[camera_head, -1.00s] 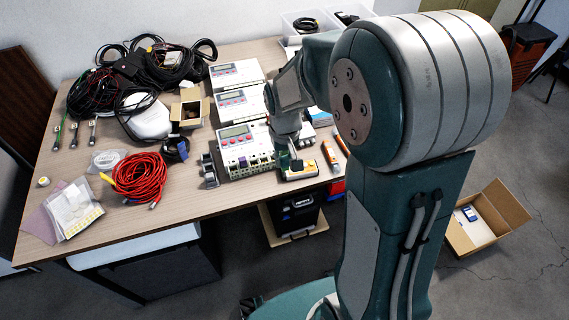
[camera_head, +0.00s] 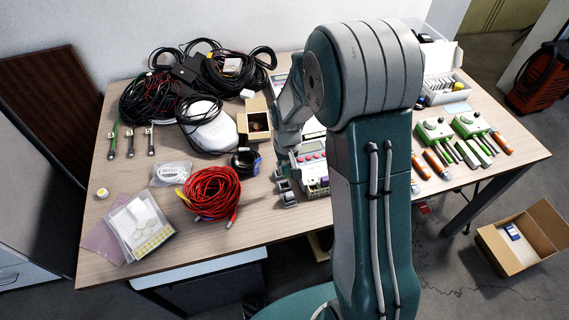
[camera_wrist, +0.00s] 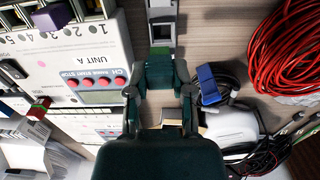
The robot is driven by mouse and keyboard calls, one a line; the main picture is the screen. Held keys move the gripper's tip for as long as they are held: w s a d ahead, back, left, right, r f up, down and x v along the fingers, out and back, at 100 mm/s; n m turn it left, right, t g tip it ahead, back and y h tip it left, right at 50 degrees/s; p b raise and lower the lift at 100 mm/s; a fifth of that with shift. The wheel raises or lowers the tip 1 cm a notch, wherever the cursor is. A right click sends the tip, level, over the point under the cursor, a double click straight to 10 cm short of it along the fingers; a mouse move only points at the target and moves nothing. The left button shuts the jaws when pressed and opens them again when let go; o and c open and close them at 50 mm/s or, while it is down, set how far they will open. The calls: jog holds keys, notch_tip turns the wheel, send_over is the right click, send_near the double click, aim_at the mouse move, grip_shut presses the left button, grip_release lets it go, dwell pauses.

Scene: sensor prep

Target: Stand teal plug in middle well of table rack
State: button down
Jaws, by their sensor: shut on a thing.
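The grey table rack (camera_head: 284,187) stands near the table's front edge, left of a white unit. In the wrist view the rack (camera_wrist: 162,31) is a row of square wells at top centre. My gripper (camera_wrist: 160,82) is shut on the teal plug (camera_wrist: 160,68), which sits between the two fingers. The plug overlaps the near end of the rack in the picture. I cannot tell whether it touches the rack or is above it, and its lower end is hidden. In the head view my arm hides much of the area and the plug is not clear.
The white unit (camera_wrist: 75,55), with red buttons and a purple plug (camera_wrist: 55,15), lies close left of my gripper in the wrist view. A blue clip with black cable (camera_wrist: 209,88) and a red cable coil (camera_wrist: 288,45) lie to the right. Green devices (camera_head: 434,129) stand at the table's right.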

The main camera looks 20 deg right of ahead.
aim_at(288, 174)
jog(key=shift+w+a+f, duration=0.25)
jog(key=shift+w+f, duration=0.05)
jog(key=shift+w, duration=0.1)
jog(key=shift+s+d+f, duration=0.1)
jog(key=shift+d+f, duration=0.5)
jog(key=shift+f, duration=0.65)
jog(key=shift+a+f, duration=0.25)
jog(key=shift+f, duration=0.1)
jog(key=shift+a+f, duration=0.1)
jog(key=shift+a, duration=0.5)
jog(key=shift+d+f, duration=0.15)
jog(key=shift+d, duration=0.7)
jog(key=shift+a+f, duration=0.4)
jog(key=shift+a, duration=0.05)
